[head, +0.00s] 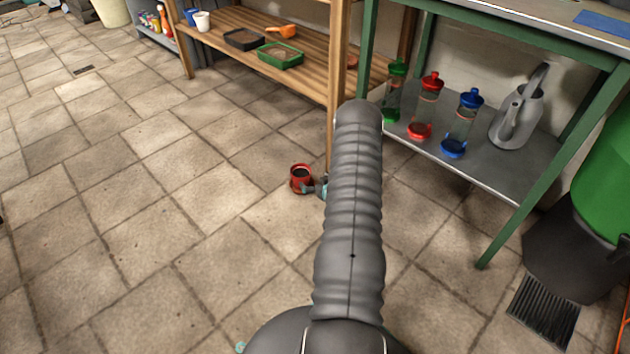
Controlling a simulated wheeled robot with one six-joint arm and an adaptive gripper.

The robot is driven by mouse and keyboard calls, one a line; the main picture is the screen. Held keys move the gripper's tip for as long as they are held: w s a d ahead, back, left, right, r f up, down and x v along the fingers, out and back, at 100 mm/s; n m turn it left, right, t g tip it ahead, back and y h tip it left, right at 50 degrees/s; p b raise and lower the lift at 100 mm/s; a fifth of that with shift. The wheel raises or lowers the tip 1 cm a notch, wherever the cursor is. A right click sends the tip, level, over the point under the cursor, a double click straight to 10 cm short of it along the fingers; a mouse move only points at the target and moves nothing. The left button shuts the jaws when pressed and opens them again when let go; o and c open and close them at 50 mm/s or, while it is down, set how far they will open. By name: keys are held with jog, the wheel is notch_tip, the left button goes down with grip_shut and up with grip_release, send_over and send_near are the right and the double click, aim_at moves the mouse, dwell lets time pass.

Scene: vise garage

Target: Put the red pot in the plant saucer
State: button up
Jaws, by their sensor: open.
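The red pot (299,186) is upright at the centre of the head view, near the foot of the wooden shelf's post. Its dark inside shows from above. My gripper (315,189) is open, just right of the pot with its fingertips at the pot's side. I cannot tell whether they touch it. Most of the gripper is hidden behind my arm. I cannot make out the plant saucer for sure. A small reddish-brown thing (352,62) shows partly behind the shelf post.
A wooden shelf (310,82) holds a green tray (281,58), a dark tray (244,39), an orange scoop (283,32) and cups. A green-framed bench (478,158) on the right holds bottles and a watering can (515,118). The tiled floor at left is clear.

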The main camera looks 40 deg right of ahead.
jog(key=w+a+r+g, duration=0.1)
jog(key=a+r, duration=0.3)
jog(key=r, duration=0.6)
jog(key=w+a+r+n+g, duration=0.15)
jog(key=a+r, duration=0.25)
jog(key=r, duration=0.6)
jog(key=w+a+r+g, duration=0.15)
jog(key=a+r, duration=0.25)
jog(key=r, duration=0.5)
jog(key=s+a+r+g, duration=0.1)
jog(key=s+a+r, duration=0.7)
jog(key=a+r, duration=0.35)
jog(key=s+a+r+g+y, duration=0.1)
jog(key=s+a+r, duration=0.1)
jog(key=s+a, duration=0.3)
jog(key=s+a+r+g+y, duration=0.1)
jog(key=s+a, duration=0.5)
jog(key=s, duration=0.6)
jog(key=s+a+r, duration=0.3)
jog(key=s+a, duration=0.3)
jog(key=s, duration=0.3)
jog(key=shift+a+n+g+y, duration=0.25)
jog(key=shift+n+g+y, duration=0.15)
jog(key=shift+n, duration=0.05)
notch_tip(320, 180, up, 7)
jog(key=p, duration=0.6)
jog(key=shift+p, duration=0.4)
